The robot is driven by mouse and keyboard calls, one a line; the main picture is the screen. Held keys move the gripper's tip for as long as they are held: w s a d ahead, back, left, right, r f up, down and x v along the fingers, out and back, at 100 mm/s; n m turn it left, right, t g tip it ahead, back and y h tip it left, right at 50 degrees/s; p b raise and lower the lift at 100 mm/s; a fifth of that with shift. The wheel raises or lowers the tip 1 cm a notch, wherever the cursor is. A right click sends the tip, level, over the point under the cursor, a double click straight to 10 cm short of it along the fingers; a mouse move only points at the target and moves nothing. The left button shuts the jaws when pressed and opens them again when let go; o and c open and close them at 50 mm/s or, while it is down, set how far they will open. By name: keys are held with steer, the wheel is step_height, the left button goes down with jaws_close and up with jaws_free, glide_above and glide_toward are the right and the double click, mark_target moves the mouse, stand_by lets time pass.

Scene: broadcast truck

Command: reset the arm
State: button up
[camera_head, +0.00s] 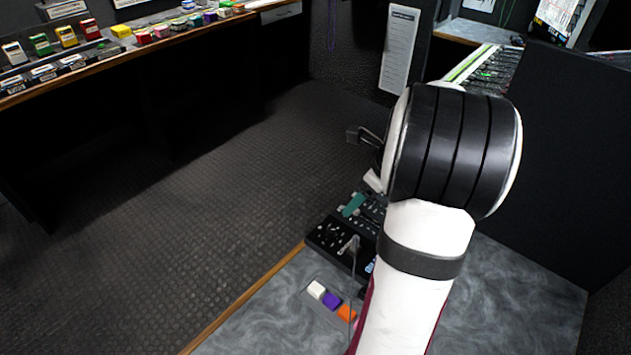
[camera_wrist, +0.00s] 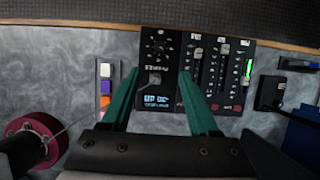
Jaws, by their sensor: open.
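My gripper (camera_wrist: 159,74) is open in the wrist view, with its two teal fingers apart and nothing between them but the view of a black control panel (camera_wrist: 158,48) beyond. The panel has knobs, a small lit display and several sliders, and lies on the grey marbled desk. In the head view my arm reaches over the desk from the lower edge, and its large joint hides much of the panel (camera_head: 327,236). One teal finger shows beside the joint. I cannot tell how far the fingertips are above the panel.
White, purple (camera_head: 332,300) and orange blocks sit in a row left of the panel. A dark red spool (camera_wrist: 38,138) with a cable stands at the wrist view's lower left. A dark partition (camera_head: 575,150) rises at right. A far shelf (camera_head: 110,62) holds small coloured items; open floor lies between.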

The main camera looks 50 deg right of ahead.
steer(key=w+a+r+n+g+y, duration=0.1)
steer(key=w+a+r+n, duration=0.1)
steer(key=a+n, duration=0.8)
steer(key=w+a+r+n+g+y, duration=0.1)
steer(key=a+r+n, duration=0.3)
steer(key=a, duration=1.1)
steer(key=s+a+f+n+g, duration=0.2)
steer(key=s+a+n, duration=1)
steer(key=n, duration=0.4)
steer(key=shift+s+a+n+g, duration=0.25)
steer(key=shift+a+n+g, duration=0.05)
steer(key=shift+a, duration=0.05)
steer(key=shift+f, duration=0.1)
